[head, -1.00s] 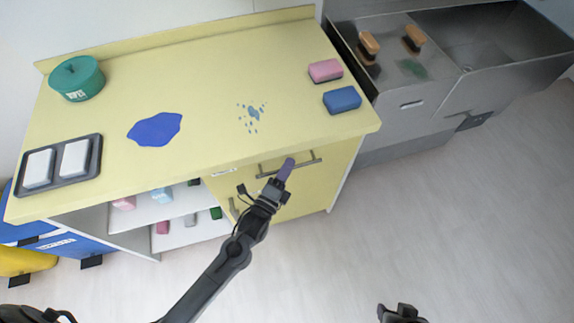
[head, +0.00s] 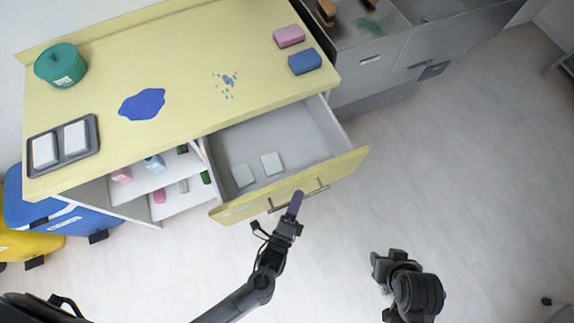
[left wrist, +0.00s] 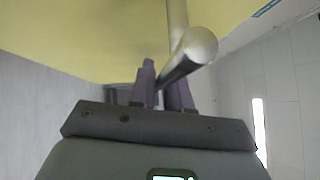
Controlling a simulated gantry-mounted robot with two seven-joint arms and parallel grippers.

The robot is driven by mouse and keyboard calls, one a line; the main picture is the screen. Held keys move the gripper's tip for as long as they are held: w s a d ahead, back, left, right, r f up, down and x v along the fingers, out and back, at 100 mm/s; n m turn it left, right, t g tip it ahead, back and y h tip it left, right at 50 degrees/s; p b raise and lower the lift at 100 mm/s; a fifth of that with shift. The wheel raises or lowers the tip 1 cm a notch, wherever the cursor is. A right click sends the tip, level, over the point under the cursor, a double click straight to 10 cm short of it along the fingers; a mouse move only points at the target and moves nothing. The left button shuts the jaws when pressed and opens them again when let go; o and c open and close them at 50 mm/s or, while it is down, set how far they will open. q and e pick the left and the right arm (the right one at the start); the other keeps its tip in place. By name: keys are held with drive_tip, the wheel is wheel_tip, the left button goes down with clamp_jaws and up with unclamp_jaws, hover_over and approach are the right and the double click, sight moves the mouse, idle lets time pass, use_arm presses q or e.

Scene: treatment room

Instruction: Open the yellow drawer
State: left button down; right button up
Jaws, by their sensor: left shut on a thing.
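The yellow drawer (head: 345,167) is pulled well out from under the yellow countertop, so its grey inside shows with two pale square pads (head: 258,168) in it. Its metal bar handle (head: 318,190) is on the front face. My left gripper (head: 296,200) is at the handle, with its purple fingers shut on the bar. In the left wrist view the bar handle (left wrist: 190,58) passes between the fingers (left wrist: 163,88), close to the yellow front. My right gripper (head: 384,262) is low, away from the drawer; its fingers are too unclear to tell.
The countertop (head: 180,60) holds a green tub (head: 60,65), a tray with white blocks (head: 92,152), a blue spill (head: 142,104), and pink (head: 289,36) and blue (head: 304,61) sponges. Open shelves (head: 150,185) are left of the drawer.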

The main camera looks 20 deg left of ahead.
use_arm(q)
drive_tip(key=s+d+p, duration=0.1)
drive_tip(key=s+d, duration=0.3)
drive_tip(key=s, duration=0.1)
drive_tip(key=shift+s+d, duration=0.35)
drive_tip(key=shift+d, duration=0.05)
drive_tip(key=c, duration=1.2)
unclamp_jaws()
drive_tip(key=shift+s, duration=0.1)
drive_tip(key=s+a+f, duration=0.1)
drive_tip(key=s, duration=0.9)
drive_tip(key=shift+s+f, duration=0.25)
